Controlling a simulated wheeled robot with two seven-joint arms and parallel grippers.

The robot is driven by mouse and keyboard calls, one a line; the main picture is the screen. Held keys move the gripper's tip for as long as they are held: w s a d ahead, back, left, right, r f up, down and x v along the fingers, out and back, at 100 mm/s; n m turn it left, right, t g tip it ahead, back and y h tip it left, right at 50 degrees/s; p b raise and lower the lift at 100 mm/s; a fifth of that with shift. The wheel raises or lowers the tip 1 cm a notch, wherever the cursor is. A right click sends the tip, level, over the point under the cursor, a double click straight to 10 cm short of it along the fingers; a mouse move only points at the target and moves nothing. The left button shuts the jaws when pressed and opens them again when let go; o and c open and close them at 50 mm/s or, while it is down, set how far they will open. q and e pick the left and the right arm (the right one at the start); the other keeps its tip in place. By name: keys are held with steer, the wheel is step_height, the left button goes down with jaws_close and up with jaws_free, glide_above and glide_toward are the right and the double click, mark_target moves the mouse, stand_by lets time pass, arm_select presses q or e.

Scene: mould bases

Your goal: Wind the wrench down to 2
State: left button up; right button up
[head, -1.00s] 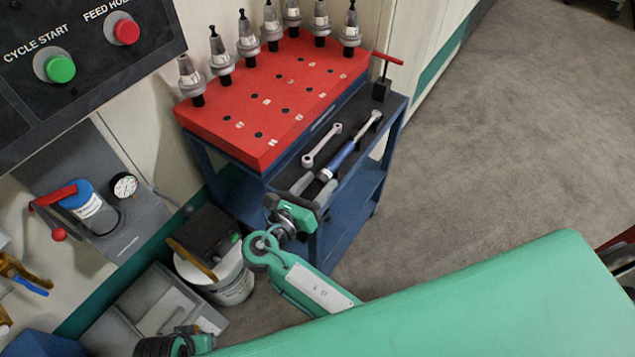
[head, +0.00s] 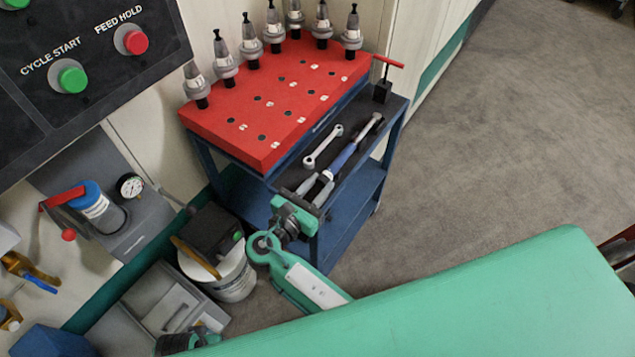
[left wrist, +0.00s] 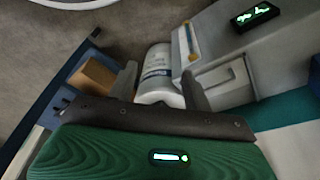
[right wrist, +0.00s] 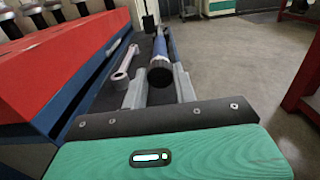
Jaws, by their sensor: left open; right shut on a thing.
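The torque wrench (head: 342,158), with a blue grip and a silver shaft, lies on the dark top of the blue cart. Its dark handle end (right wrist: 160,76) points at my right gripper in the right wrist view. My right gripper (head: 320,182) is shut on that handle end, one finger on each side. Any scale or number on the wrench is too small to read. My left gripper (left wrist: 158,75) is open and empty, away from the wrench, with a white tub (left wrist: 158,85) beyond its fingers in the left wrist view.
A grey ring spanner (head: 322,147) lies beside the wrench. A red rack (head: 270,105) with several tool holders stands to its left. A red-handled T-tool (head: 382,85) stands at the tray's far end. A white bucket (head: 235,280) stands below.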

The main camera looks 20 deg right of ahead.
arm_select(q)
steer(key=shift+s+f, duration=0.15)
steer(key=shift+f, duration=0.55)
arm_select(e)
steer(key=shift+m, duration=1.2)
arm_select(q)
steer(key=shift+f+p, duration=0.15)
steer(key=shift+p, duration=0.15)
arm_select(e)
steer(key=o, duration=1)
arm_select(q)
steer(key=shift+a, duration=0.1)
